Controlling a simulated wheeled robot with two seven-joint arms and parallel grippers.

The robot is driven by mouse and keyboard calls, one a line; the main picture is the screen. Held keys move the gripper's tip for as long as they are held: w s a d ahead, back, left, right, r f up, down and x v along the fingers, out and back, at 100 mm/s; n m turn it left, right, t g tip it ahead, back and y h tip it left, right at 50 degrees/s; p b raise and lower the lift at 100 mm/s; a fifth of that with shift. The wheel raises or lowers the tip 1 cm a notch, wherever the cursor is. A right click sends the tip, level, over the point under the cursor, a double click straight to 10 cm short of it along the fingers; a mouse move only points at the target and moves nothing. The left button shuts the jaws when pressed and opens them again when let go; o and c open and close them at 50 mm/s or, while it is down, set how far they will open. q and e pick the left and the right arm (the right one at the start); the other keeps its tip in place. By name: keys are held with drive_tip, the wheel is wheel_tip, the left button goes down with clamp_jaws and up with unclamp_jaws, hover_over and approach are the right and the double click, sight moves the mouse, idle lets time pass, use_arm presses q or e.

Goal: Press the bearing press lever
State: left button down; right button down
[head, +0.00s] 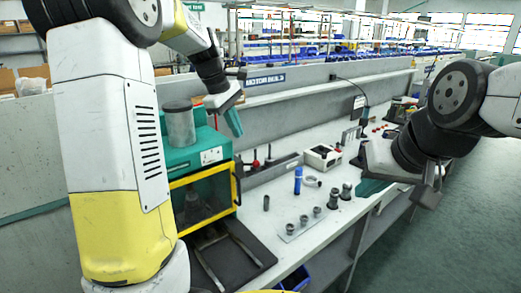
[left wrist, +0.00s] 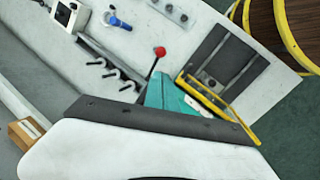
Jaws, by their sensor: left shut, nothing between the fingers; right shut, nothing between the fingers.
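The lever, a thin dark stem with a red ball knob (head: 255,163), stands just right of the green machine (head: 209,152) with the yellow-framed front. In the left wrist view the red knob (left wrist: 160,51) shows at the upper middle, its stem running down towards a teal shape. My left gripper (head: 233,122) is shut and empty, above and a little left of the knob and apart from it. My right gripper (head: 372,188) is shut and empty over the right part of the bench, well away from the lever.
A grey cylinder (head: 180,124) stands at the machine's top. A low wall (head: 290,110) runs behind the bench.

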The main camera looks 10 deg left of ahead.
sight(252, 164)
use_arm(q)
drive_tip(key=shift+w, duration=0.15)
drive_tip(key=shift+d+f, duration=0.1)
drive_tip(key=shift+f, duration=0.05)
drive_tip(key=x, duration=0.9)
drive_tip(key=shift+f, duration=0.35)
drive_tip(key=shift+w+d, duration=0.15)
